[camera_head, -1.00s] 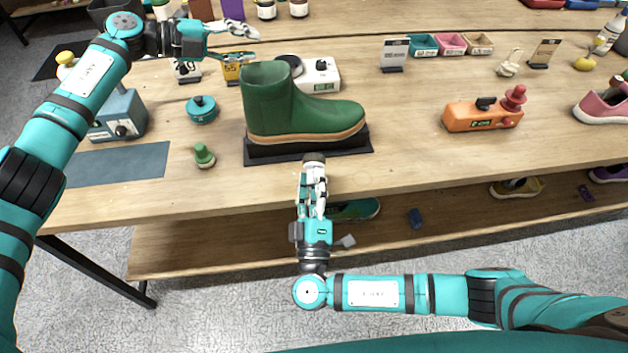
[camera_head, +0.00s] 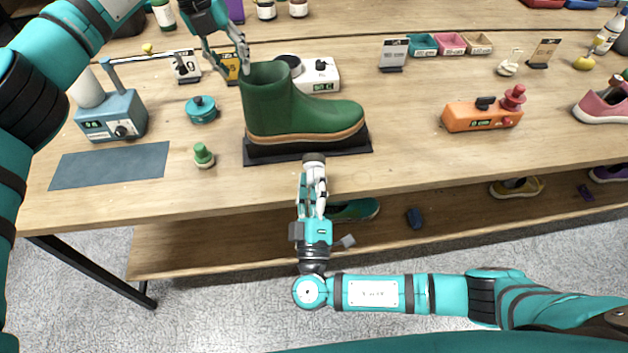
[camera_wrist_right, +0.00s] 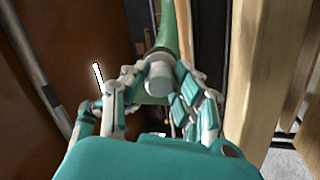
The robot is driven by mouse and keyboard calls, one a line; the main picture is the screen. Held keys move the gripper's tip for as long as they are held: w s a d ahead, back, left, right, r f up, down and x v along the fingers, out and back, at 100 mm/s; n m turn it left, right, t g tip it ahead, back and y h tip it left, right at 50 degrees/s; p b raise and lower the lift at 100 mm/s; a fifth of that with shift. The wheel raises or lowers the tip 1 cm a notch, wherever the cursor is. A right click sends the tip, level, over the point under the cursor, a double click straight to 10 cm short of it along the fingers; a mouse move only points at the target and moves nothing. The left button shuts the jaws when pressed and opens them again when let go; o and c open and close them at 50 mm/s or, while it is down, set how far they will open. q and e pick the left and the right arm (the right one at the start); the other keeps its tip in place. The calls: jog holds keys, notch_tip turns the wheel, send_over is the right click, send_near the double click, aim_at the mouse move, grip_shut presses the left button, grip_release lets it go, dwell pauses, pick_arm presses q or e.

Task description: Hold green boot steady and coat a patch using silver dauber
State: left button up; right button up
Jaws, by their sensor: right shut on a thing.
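The green boot (camera_head: 295,108) stands upright on a black base on the table in the head view, toe to the right. My left gripper (camera_head: 236,76) points down at the left side of the boot's shaft, close to its rim, with fingers apart; whether it touches the boot is unclear. My right gripper (camera_head: 312,186) is at the table's front edge, below the boot, shut on a pale silver dauber with a dark end (camera_head: 314,160). In the right wrist view the dauber's pale round end (camera_wrist_right: 158,76) shows between the fingers, with a green shape beyond it.
A green-topped dauber (camera_head: 203,155) and a teal pot (camera_head: 201,110) stand left of the boot. A blue scale-like device (camera_head: 112,118) and grey mat (camera_head: 110,166) lie further left. A white device (camera_head: 322,76) is behind the boot. The table right of the boot is clear up to an orange device (camera_head: 482,117).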

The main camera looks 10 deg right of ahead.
aim_at(242, 81)
pick_arm(q)
jog(key=shift+x, duration=2.5)
grip_shut()
jog(key=shift+o, duration=1.2)
grip_release()
grip_shut()
